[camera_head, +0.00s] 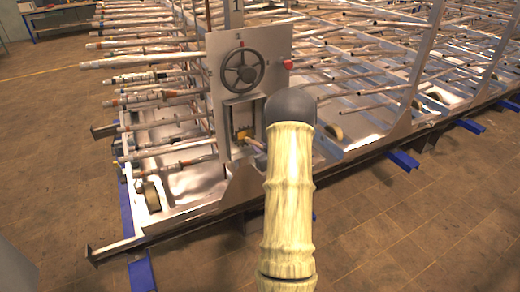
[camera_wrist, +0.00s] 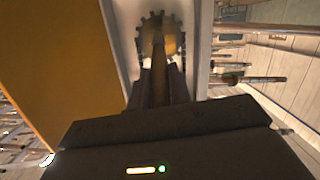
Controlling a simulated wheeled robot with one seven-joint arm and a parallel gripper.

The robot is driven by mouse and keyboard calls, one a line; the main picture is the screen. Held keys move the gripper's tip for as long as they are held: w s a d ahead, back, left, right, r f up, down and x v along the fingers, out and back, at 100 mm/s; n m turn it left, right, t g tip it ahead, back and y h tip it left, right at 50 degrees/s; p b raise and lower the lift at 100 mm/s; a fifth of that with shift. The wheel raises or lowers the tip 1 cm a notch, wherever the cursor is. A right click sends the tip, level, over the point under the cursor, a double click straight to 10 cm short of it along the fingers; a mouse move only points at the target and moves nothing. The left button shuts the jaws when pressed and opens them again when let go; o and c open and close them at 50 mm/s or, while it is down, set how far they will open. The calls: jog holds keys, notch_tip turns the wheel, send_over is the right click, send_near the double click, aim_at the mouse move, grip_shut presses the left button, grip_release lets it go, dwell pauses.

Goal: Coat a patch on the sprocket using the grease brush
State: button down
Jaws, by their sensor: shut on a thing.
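In the wrist view, the sprocket (camera_wrist: 153,20) is a dark toothed disc in front of a pale panel, with a yellowish-brown area on its face. My gripper (camera_wrist: 163,92) is shut on the grease brush (camera_wrist: 158,72), a thin brown handle that points away from me at the sprocket. The brush's far end overlaps the sprocket's face. I cannot tell whether it touches. The bristles are not clear.
In the head view, an upright metal panel (camera_head: 220,75) carries a handwheel (camera_head: 243,70), a red knob (camera_head: 288,64) and an opening low down. Rows of metal rods (camera_head: 150,60) stick out to its left. The tiled floor (camera_head: 430,230) in front is clear.

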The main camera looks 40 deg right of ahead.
jog(key=d, duration=0.3)
jog(key=shift+s+d, duration=0.1)
jog(key=shift+s, duration=0.25)
jog(key=shift+r, duration=0.45)
jog(key=shift+w+a+b, duration=0.2)
jog(key=shift+a+b, duration=0.15)
jog(key=shift+a, duration=0.55)
jog(key=shift+w+a+b, duration=0.15)
jog(key=shift+a+b, duration=0.2)
jog(key=shift+a, duration=0.5)
